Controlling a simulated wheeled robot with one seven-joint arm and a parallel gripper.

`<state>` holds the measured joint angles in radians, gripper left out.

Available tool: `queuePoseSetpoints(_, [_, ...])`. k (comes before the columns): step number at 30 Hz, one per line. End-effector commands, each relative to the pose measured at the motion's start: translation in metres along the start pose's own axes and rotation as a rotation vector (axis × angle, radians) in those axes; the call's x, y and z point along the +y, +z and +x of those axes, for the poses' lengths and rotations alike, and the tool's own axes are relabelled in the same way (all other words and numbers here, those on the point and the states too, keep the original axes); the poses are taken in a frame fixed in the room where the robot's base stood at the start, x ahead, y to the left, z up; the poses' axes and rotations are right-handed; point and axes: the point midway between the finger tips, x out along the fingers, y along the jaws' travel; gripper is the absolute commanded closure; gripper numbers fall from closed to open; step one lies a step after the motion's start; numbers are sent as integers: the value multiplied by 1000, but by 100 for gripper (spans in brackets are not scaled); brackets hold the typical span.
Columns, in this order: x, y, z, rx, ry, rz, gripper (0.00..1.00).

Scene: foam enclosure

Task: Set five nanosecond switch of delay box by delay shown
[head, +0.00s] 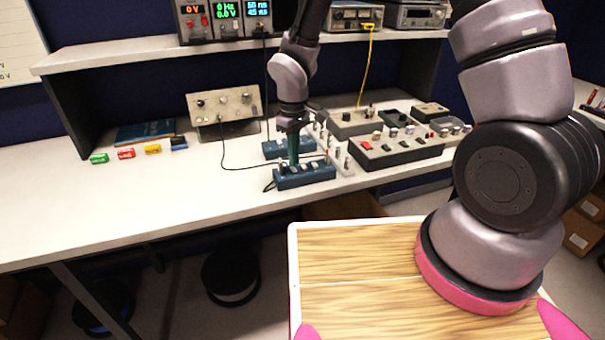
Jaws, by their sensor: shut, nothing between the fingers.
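A blue delay box (318,177) with a row of small switches on top sits near the bench's front edge, right of centre. A second blue box (270,151) lies just behind it. My gripper (294,162) points down at the left part of the front box's top, shut and empty. The fingertips are too small and dark to tell whether they touch a switch, and they hide part of the switch row. The delay display (258,8) on the shelf shows two blue lines, seemingly 50 ns and 45 ns.
White upright connectors (340,155) stand close to the right of my gripper. A grey box with knobs (398,150) is farther right. A beige instrument (225,104) stands behind left, with a dark cable running to the blue boxes. The bench's left front is clear.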

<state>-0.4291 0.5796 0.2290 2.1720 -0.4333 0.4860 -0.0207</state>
Motion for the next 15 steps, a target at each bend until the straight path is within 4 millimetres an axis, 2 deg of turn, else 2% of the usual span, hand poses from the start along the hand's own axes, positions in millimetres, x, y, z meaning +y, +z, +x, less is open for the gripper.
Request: queuePoseSetpoints(15, [0,0,8,0,0,-1,100])
